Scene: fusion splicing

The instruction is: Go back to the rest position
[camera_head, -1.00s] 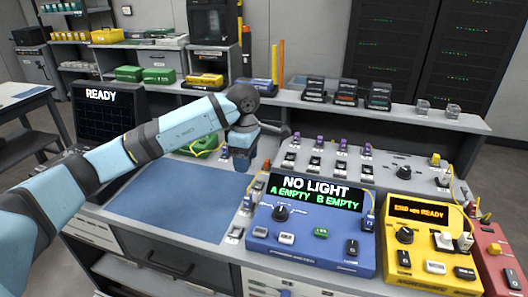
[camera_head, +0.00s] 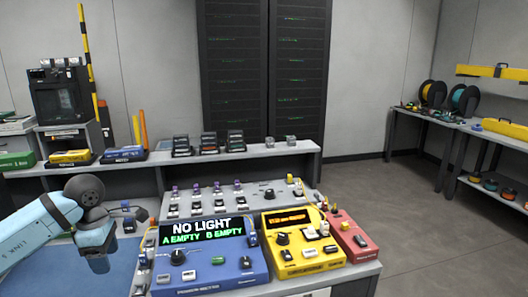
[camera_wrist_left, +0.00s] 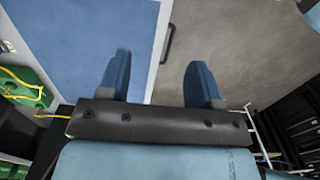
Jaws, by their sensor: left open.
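My left arm comes in from the left in the head view, with its gripper (camera_head: 98,262) hanging low over the left part of the bench, left of the blue power meter. In the left wrist view my left gripper (camera_wrist_left: 160,82) has its two blue fingers wide apart with nothing between them. Below the fingers are the blue mat (camera_wrist_left: 85,35) and the bench's front edge, with grey floor beyond. My right gripper is in neither view.
The blue power meter (camera_head: 205,272) reads NO LIGHT, A EMPTY, B EMPTY. A yellow device (camera_head: 303,258) and a red device (camera_head: 352,237) stand to its right. A raised shelf (camera_head: 255,153) runs behind. Open floor (camera_head: 430,220) lies right of the bench.

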